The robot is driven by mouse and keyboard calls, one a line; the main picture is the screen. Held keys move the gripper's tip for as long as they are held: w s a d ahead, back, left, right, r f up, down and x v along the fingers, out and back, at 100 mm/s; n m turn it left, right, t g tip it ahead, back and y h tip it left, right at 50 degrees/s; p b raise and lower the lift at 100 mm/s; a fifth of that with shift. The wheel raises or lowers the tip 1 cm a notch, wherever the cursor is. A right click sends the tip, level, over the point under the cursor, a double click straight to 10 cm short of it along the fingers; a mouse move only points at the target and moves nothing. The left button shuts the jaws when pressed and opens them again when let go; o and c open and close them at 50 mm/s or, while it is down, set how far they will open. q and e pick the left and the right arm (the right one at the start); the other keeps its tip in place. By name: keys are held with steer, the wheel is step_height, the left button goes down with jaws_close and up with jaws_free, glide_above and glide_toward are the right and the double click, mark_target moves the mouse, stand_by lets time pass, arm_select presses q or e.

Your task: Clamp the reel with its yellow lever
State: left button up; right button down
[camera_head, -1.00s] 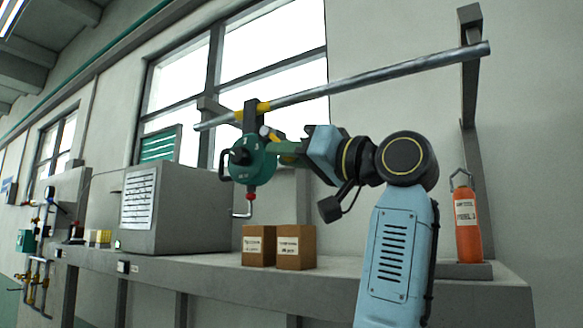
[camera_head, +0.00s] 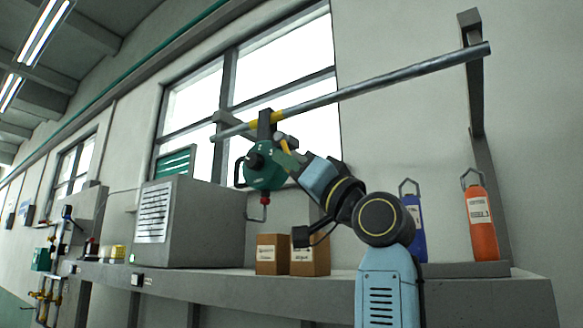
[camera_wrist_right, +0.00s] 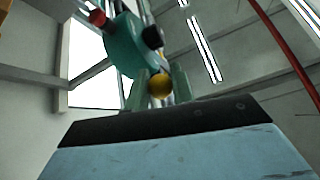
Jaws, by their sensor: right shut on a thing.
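The green reel (camera_head: 263,168) hangs from the sloping grey pipe (camera_head: 380,79) in the head view, with a black hub and a red-knobbed crank below it. Its yellow lever (camera_head: 284,146) is at its upper right, close to the pipe. My right gripper (camera_head: 287,157) is at the lever, to the right of the reel. In the right wrist view the lever's yellow ball (camera_wrist_right: 160,85) sits between the fingers of my right gripper (camera_wrist_right: 161,88), which is shut on it. The reel (camera_wrist_right: 128,45) is just beyond. My left gripper is not in view.
Two brown boxes (camera_head: 273,255) and a large grey cabinet (camera_head: 190,222) stand on the grey ledge (camera_head: 440,290) below. A blue bottle (camera_head: 414,228) and an orange bottle (camera_head: 482,222) stand at the right, behind my arm. A grey bracket (camera_head: 475,75) carries the pipe's right end.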

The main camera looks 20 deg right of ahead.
steer(key=c, duration=1.2)
jaws_free()
steer(key=b+v, duration=0.5)
steer(key=v, duration=0.8)
steer(key=shift+s, duration=0.15)
steer(key=shift+f, duration=0.15)
